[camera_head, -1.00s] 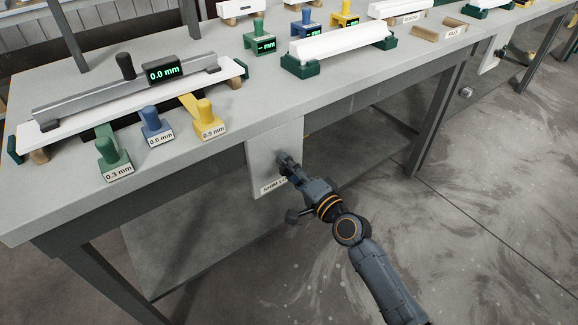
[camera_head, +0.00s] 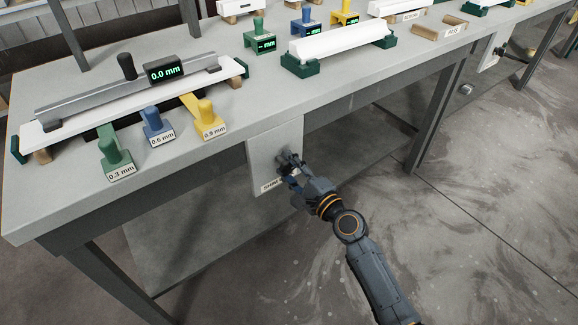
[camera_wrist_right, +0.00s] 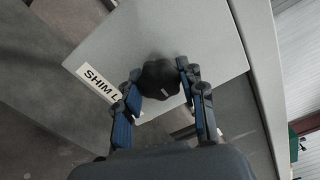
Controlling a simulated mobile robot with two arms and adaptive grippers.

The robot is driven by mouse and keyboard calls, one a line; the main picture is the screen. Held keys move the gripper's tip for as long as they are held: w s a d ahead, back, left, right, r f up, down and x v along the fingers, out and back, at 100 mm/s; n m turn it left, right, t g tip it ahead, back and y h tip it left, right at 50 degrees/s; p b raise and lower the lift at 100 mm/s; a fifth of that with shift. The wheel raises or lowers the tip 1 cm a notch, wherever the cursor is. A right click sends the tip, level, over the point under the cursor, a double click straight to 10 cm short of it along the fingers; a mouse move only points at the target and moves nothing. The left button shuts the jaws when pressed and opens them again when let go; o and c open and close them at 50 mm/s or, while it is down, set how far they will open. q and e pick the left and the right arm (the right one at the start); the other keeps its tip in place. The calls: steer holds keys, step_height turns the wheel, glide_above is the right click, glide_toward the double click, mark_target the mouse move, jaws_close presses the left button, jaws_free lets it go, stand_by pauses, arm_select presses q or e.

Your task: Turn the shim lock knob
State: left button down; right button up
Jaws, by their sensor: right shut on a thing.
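The shim lock knob (camera_wrist_right: 160,79) is a dark, lobed knob on a light grey panel (camera_head: 262,158) at the front edge of the workbench. The panel carries a white label (camera_wrist_right: 98,83) reading "SHIM L", its rest hidden by my gripper. My right gripper (camera_head: 288,165) is at the knob, which it mostly hides in the head view. In the right wrist view, the fingers of my right gripper (camera_wrist_right: 157,92) stand on both sides of the knob and are shut on it. My left gripper is not in view.
Green (camera_head: 115,155), blue (camera_head: 155,127) and yellow (camera_head: 208,117) shim blocks stand along the bench's front edge. Behind them is a white board (camera_head: 75,118) with a grey bar and a "0.0 mm" display (camera_head: 164,71). Floor right of the panel is clear.

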stand_by(0.3)
steer(key=o, duration=1.2)
steer(key=v, duration=1.2)
